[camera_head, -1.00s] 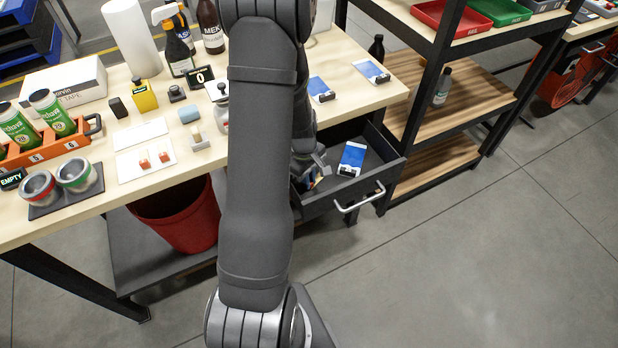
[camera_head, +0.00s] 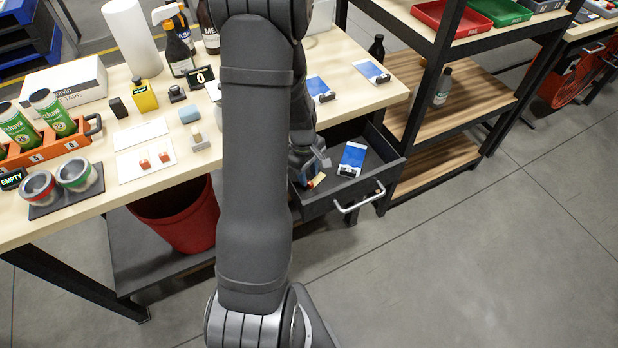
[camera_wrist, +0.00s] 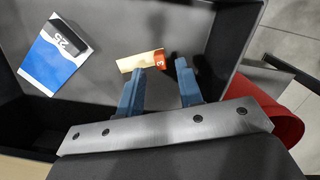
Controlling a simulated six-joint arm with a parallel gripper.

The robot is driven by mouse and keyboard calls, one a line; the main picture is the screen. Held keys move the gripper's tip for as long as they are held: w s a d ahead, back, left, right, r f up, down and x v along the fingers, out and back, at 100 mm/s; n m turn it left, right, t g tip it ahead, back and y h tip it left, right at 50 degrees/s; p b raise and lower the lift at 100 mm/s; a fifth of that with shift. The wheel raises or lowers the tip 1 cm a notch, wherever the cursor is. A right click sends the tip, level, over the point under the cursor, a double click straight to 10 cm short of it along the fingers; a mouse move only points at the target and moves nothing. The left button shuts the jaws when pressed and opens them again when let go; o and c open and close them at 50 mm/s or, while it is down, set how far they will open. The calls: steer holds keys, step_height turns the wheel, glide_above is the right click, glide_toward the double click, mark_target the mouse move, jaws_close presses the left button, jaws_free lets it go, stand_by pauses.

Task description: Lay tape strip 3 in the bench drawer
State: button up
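Tape strip 3 (camera_head: 317,181) is a cream strip with a red tab marked 3. It is inside the open bench drawer (camera_head: 372,186), near the drawer's left front part. In the wrist view, strip 3 (camera_wrist: 140,62) is at my fingertips, with the red tab close to the right finger and the cream part running left past the left finger. My gripper (camera_wrist: 161,68) has its blue fingers apart, with a gap beside the tab. In the head view, my gripper (camera_head: 312,172) is low in the drawer, partly hidden by my arm. I cannot tell whether the strip touches the floor.
A blue-and-white card (camera_head: 352,158) with a black clip marked 25 lies in the drawer beside my gripper. The drawer walls surround my gripper closely. A red bin (camera_head: 180,220) stands under the bench to the left.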

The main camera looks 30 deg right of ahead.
step_height(320, 180, up, 9)
steer(key=w, duration=0.1)
steer(key=shift+a+r, duration=0.2)
steer(key=shift+f, duration=0.1)
steer(key=f, duration=0.4)
steer(key=s+f, duration=0.1)
steer(key=f, duration=0.7)
steer(key=shift+s+d, duration=0.2)
steer(key=shift+d, duration=0.05)
steer(key=shift+r, duration=0.9)
